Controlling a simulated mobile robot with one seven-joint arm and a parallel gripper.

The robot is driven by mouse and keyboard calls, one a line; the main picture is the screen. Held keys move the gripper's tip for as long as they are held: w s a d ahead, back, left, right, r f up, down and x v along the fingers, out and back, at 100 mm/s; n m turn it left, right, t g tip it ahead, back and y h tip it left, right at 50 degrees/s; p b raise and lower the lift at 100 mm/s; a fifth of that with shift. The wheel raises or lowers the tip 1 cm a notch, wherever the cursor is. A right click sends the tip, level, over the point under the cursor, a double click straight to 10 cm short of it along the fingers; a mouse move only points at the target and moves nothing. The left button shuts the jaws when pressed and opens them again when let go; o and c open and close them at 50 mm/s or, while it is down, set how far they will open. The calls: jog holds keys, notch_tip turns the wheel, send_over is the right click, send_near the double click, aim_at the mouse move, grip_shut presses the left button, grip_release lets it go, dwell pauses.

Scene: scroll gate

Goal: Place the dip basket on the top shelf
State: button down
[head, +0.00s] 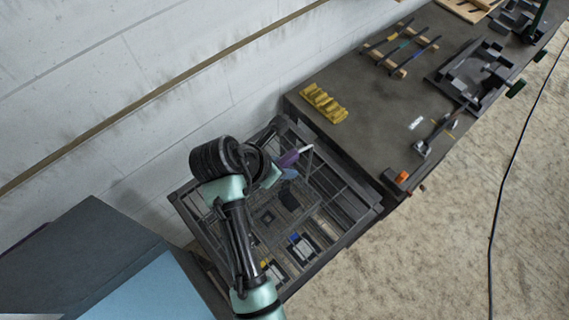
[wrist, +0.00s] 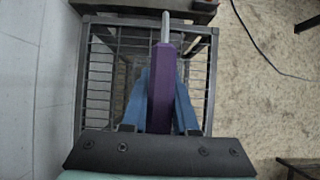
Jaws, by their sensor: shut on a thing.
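My gripper (head: 286,166) is shut on a purple handle (wrist: 160,85) with a pale grey rod at its far end. In the wrist view the handle stands between my blue fingers. In the head view the purple handle (head: 290,158) is above a dark metal rack (head: 358,188) with barred shelves. A dark mesh, basket-like shape (head: 283,208) shows below my gripper, within the rack's outline. I cannot tell whether it joins the handle or which level it is at. The rack also shows in the wrist view (wrist: 211,75), below and around my fingers. My arm hides part of the rack.
A dark workbench (head: 385,120) adjoins the rack on the right, with yellow blocks (head: 324,103), a tool rest (head: 402,47) and metal fixtures (head: 470,75). A wall is behind. A dark box (head: 85,250) stands at left. A cable (head: 503,180) lies on the open floor.

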jog(key=c, duration=0.7)
grip_release()
jog(key=shift+r, duration=0.1)
jog(key=shift+a+r, duration=0.1)
jog(key=shift+r, duration=0.1)
jog(key=b+v, duration=0.1)
jog(key=v, duration=0.9)
jog(key=shift+s+r, duration=0.1)
jog(key=shift+s+a+r+p, duration=0.3)
jog(key=shift+r+p, duration=0.2)
jog(key=shift+r, duration=0.1)
